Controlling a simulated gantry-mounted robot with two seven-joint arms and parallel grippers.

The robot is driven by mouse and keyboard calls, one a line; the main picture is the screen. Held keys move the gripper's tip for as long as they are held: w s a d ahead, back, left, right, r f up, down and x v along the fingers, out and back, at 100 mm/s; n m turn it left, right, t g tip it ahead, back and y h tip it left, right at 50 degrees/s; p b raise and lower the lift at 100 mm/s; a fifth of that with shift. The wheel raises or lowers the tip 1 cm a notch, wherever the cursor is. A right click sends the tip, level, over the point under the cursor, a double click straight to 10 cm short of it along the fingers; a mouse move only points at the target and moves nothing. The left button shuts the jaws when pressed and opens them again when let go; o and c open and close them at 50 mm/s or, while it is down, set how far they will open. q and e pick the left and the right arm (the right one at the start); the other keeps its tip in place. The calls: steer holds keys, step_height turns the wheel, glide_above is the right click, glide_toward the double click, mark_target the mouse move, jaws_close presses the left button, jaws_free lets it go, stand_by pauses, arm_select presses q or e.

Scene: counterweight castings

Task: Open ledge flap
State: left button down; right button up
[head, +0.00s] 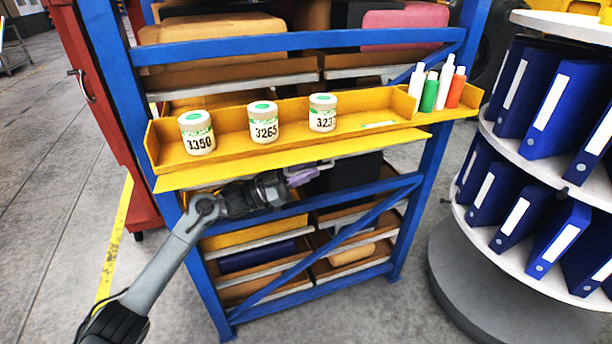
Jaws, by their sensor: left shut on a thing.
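A yellow ledge (222,120) runs across the front of the blue rack. Its yellow flap (290,158) is a long strip along the ledge's lower front edge; its exact tilt is hard to judge. A small pale handle (327,165) shows just under the flap's middle. My left gripper (308,174) reaches up from the lower left to this handle, below the flap, and is shut on it. The fingertips are small and partly hidden. My right gripper is not in view.
Three labelled jars, 3350 (197,133), 3265 (263,122) and 323-something (322,113), stand on the ledge. Several bottles (430,92) stand at its right end. A round shelf of blue binders (555,103) is at right, a red cabinet (105,100) at left.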

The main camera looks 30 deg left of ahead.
arm_select(q)
steer(key=shift+r, duration=0.1)
stand_by(0.3)
steer(key=c, duration=1.5)
jaws_free()
steer(key=v, duration=1.1)
